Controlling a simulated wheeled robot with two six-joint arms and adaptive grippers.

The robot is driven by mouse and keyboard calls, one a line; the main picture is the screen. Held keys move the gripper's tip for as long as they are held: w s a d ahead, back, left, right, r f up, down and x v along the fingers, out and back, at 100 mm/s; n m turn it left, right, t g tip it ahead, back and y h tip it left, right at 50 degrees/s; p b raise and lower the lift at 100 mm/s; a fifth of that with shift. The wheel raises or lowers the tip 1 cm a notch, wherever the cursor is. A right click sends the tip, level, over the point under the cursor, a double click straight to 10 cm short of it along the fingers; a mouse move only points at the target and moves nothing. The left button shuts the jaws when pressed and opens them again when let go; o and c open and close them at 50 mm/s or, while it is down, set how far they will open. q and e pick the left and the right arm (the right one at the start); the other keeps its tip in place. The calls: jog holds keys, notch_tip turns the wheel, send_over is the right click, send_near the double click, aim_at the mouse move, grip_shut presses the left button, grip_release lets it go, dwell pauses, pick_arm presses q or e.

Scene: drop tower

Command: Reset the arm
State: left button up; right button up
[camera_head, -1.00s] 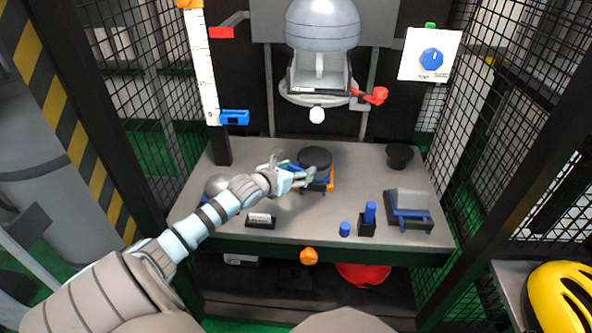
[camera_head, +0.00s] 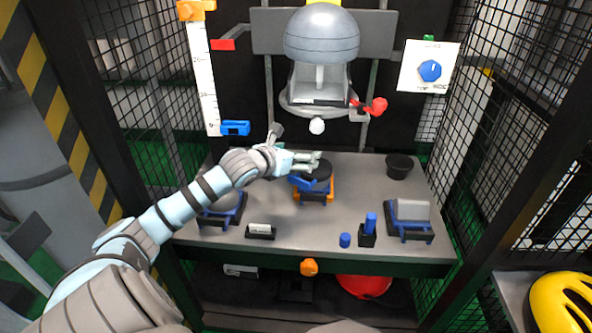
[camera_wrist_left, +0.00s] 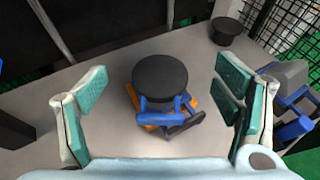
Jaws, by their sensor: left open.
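My left arm reaches in from the left in the head view, with its gripper (camera_head: 297,148) above the table near a black round pad on a blue and orange stand (camera_head: 316,188). In the left wrist view the gripper (camera_wrist_left: 160,108) is open, its teal-padded fingers wide apart. The black pad (camera_wrist_left: 160,82) shows between and beyond them, and nothing is held. My right gripper is not in view.
A grey headform (camera_head: 321,38) hangs above. Mesh walls stand on both sides.

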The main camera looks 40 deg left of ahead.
pick_arm(q)
jog(key=shift+r, duration=0.3)
